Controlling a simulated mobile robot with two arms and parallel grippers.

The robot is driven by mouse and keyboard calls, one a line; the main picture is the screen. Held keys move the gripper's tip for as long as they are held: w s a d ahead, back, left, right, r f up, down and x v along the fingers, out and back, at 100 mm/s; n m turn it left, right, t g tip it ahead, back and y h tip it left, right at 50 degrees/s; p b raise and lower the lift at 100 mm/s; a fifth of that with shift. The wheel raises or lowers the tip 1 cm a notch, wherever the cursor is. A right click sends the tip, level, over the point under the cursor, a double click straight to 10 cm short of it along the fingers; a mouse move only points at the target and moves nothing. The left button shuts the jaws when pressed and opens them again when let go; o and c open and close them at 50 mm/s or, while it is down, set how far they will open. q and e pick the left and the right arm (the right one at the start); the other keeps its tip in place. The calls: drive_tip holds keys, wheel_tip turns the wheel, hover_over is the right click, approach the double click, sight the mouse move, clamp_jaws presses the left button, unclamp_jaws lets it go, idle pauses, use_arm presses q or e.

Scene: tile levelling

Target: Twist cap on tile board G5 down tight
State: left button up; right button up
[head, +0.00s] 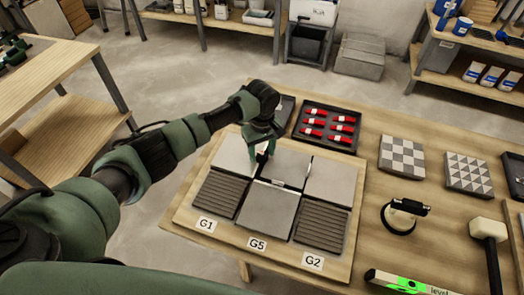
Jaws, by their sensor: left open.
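The tile board (180,222) lies on the wooden table, with plain grey tiles and brown ribbed tiles on it. The G5 label (257,244) is at its front edge, between the G1 label (206,224) and the G2 label (312,261). A plain grey tile (268,212) lies behind the G5 label. A small pale piece (267,183) shows at the joint behind this tile; I cannot tell if it is a cap. My left gripper (261,153) is open, pointing down over the joint between the back tiles. Its fingers hide what is between them. My right gripper is out of view.
A black tray (353,151) with several red pieces (341,129) stands behind the board. To the right are two patterned tiles (402,157), a black-handled round tool (403,214), a mallet (487,229) and a green level (405,283). Shelves stand at the back.

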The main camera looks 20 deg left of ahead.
use_arm(q)
drive_tip(key=c, duration=1)
clamp_jaws()
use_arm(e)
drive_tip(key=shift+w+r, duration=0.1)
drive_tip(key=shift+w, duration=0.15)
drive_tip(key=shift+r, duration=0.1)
